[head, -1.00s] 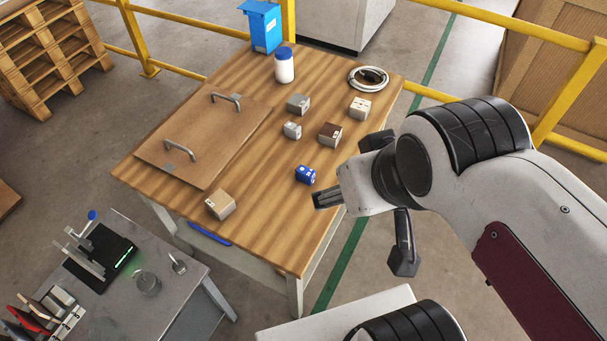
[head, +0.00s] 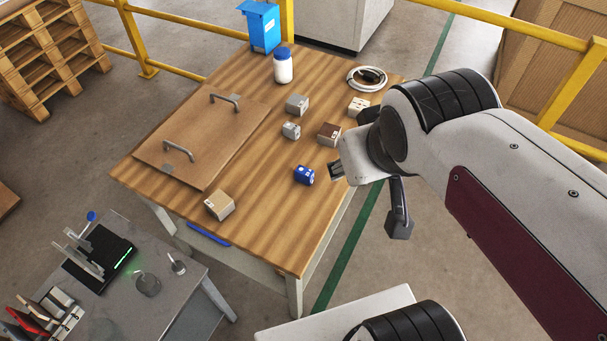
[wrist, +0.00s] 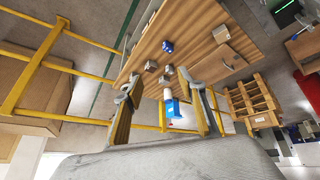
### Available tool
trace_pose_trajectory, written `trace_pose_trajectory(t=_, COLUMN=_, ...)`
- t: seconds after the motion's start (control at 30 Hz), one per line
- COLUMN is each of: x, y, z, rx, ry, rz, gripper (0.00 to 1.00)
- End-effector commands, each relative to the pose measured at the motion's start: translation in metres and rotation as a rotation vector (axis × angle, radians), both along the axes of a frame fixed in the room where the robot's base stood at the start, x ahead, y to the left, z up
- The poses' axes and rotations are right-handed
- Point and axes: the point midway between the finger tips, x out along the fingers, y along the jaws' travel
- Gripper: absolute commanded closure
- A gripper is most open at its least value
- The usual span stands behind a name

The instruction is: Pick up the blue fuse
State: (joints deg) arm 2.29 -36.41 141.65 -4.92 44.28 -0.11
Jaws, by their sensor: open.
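The blue fuse (head: 304,175) is a small blue block with white marks on top. It sits on the wooden table (head: 270,225), near its right edge. In the wrist view the blue fuse (wrist: 167,46) is above the space between the fingers. My gripper (head: 383,172) is to the right of the fuse in the head view, apart from it, beside the table's right edge. Its dark fingers are spread wide with nothing between them. The spread fingers of my gripper (wrist: 159,77) also show in the wrist view. Its height above the table is hard to judge.
Grey blocks (head: 297,104) and a brown-topped block (head: 329,134) sit behind the fuse. A beige block (head: 219,205) is at front left. A board with handles (head: 190,125), white bottle (head: 283,68), blue box (head: 262,27) and cable coil (head: 367,78) share the table. Its front is clear.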

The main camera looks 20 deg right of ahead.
Motion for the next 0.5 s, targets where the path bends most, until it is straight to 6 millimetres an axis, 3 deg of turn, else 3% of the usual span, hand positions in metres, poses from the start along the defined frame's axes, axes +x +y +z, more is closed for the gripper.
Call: trace_pose_trajectory(t=0.5, x=0.103, y=-0.061, z=-0.010, rx=-0.187, ry=-0.074, rz=0.038, gripper=0.60)
